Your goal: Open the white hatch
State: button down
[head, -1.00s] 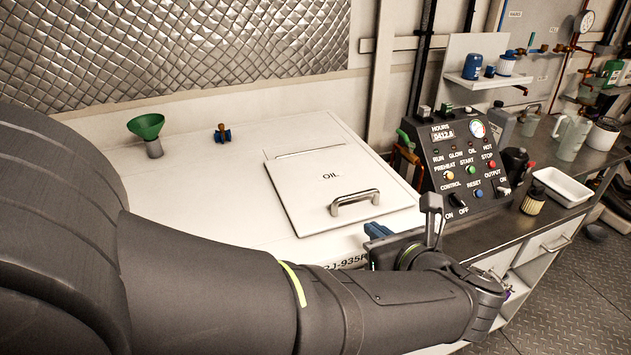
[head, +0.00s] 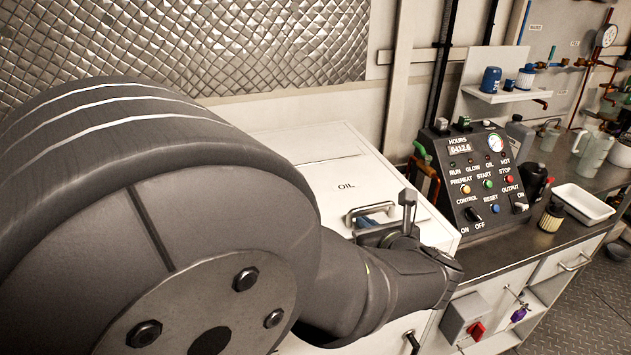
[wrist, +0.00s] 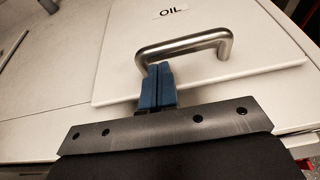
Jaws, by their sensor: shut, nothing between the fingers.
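The white hatch (head: 330,176), marked OIL, lies flat and closed in the white top. Its metal bar handle (head: 357,211) is near the hatch's front edge. In the wrist view the hatch (wrist: 112,55) and the handle (wrist: 190,43) fill the upper part. My gripper (head: 384,208) is at the handle, with its blue fingers shut together and nothing between them. In the wrist view my gripper's tips (wrist: 158,68) show by the left end of the bar, just below it in the picture. I cannot tell whether they touch the handle. My arm hides the left part of the top.
A control panel (head: 480,180) with gauge and switches stands right of the hatch on a dark counter (head: 500,248). A quilted metal wall panel (head: 250,45) is behind.

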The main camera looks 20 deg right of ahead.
dwell(0.4)
jog(key=shift+w+r, duration=0.15)
jog(key=shift+r, duration=0.7)
jog(key=w+r+g, duration=0.4)
jog(key=r, duration=0.4)
jog(key=w+r+g, duration=0.3)
jog(key=w+r, duration=0.1)
jog(key=r, duration=0.3)
jog(key=w+r, duration=0.5)
jog(key=w, duration=0.3)
jog(key=w+r, duration=0.5)
jog(key=w, duration=0.3)
jog(key=shift+w, duration=0.25)
jog(key=shift+r, duration=0.1)
notch_tip(320, 180, up, 10)
jog(key=shift+w, duration=0.2)
